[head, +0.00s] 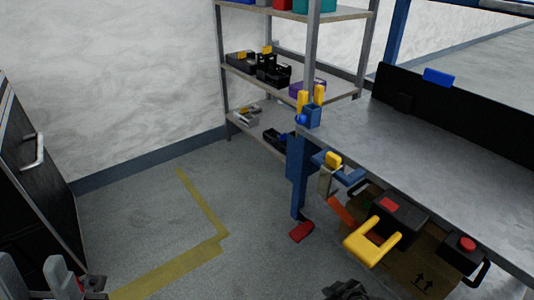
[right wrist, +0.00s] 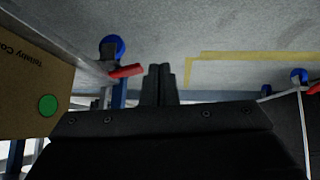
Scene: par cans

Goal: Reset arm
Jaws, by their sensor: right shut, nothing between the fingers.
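My right gripper (head: 345,290) shows as a dark shape at the bottom edge in the head view. In the right wrist view its two black fingers (right wrist: 160,84) are together with nothing between them. The gripper is over the floor in front of the workbench (head: 440,140) and touches nothing that I can see. My left gripper is not seen clearly in either view. No par can can be made out.
Black boxes, one with a yellow handle (head: 375,245), hang at the bench's front edge. A cardboard box (right wrist: 35,80) is below. A red-pedalled caster (right wrist: 125,71) stands near. A shelf (head: 290,85) and black cabinet (head: 35,180) flank taped floor (head: 150,225).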

